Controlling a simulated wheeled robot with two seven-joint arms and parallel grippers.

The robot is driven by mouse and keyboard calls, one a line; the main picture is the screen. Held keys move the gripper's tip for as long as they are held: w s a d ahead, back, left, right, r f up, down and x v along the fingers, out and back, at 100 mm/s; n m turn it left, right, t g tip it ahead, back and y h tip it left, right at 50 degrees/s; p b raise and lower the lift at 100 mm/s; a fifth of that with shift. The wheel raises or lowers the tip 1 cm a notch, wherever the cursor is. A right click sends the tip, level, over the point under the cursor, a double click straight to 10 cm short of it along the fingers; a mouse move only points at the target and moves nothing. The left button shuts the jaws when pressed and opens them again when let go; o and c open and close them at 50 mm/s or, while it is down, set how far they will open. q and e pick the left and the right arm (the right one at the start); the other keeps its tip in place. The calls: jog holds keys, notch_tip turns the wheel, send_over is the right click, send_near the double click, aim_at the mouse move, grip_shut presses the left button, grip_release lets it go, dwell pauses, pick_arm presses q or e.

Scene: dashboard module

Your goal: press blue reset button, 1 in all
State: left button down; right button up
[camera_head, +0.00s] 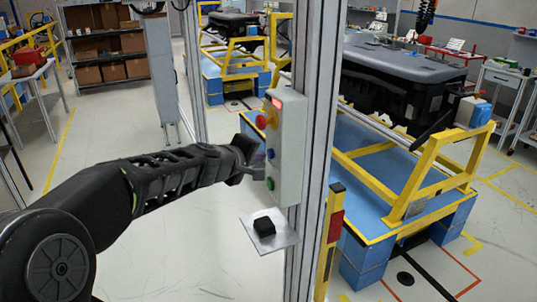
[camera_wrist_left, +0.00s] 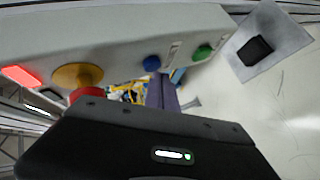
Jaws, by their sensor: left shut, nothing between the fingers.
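A pale control box (camera_head: 291,148) is mounted on a grey upright post. Its blue button (camera_head: 270,154) sits between a red mushroom button on a yellow base (camera_head: 271,117) above and a green button (camera_head: 270,183) below. My left gripper (camera_head: 262,172) is shut and empty, close to the box face near the blue and green buttons. In the left wrist view, the blue button (camera_wrist_left: 151,63) shows uncovered just beyond the finger (camera_wrist_left: 162,92). The green button (camera_wrist_left: 202,52) is to its right. I cannot tell whether the finger touches the box. My right gripper is not in view.
A small plate with a black block (camera_head: 264,226) juts out below the box. The metal post (camera_head: 315,150) stands right behind the box. Yellow-framed stands (camera_head: 415,190) are to the right. Open floor lies left of the post, below my arm.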

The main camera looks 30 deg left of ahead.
pick_arm(q)
jog(key=shift+w+d, duration=0.3)
jog(key=shift+w, duration=0.1)
dwell(0.4)
jog(key=shift+s+a, duration=0.1)
jog(key=shift+s, duration=0.05)
jog(key=shift+s+a, duration=0.35)
jog(key=shift+s, duration=0.2)
jog(key=shift+b, duration=0.3)
jog(key=shift+s+a+b, duration=0.55)
jog(key=shift+s+a, duration=0.2)
jog(key=shift+s, duration=0.3)
jog(key=shift+s+a+b, duration=0.5)
jog(key=shift+s+a, duration=0.2)
jog(key=shift+s, duration=0.3)
